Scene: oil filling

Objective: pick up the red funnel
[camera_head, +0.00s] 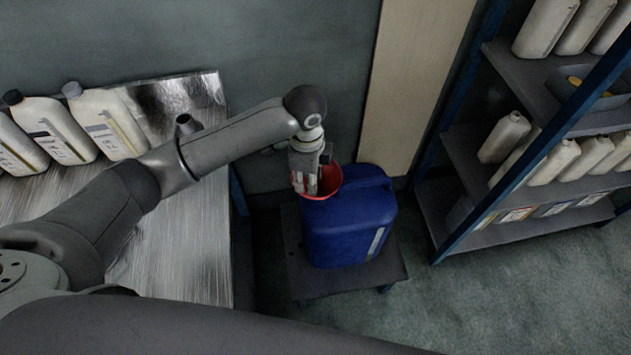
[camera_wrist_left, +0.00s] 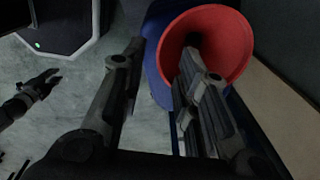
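The red funnel (camera_head: 331,178) sits at the top of a blue canister (camera_head: 350,225), at its left side, with its wide mouth up. My left gripper (camera_head: 311,186) is at the left part of the funnel's rim. In the left wrist view the gripper (camera_wrist_left: 160,75) is open. One finger overlaps the mouth of the funnel (camera_wrist_left: 236,45) and the other is outside it, with a gap to the red wall. I cannot tell whether a finger touches the funnel. What looks like my right gripper (camera_wrist_left: 38,88) shows small and dark at the left of that view.
The canister stands on a low dark stand (camera_head: 297,262). A metal-topped table (camera_head: 175,250) at left holds several white bottles (camera_head: 52,128). A blue-framed shelf (camera_head: 510,232) with more bottles stands at right. A wall is close behind; floor is clear at lower right.

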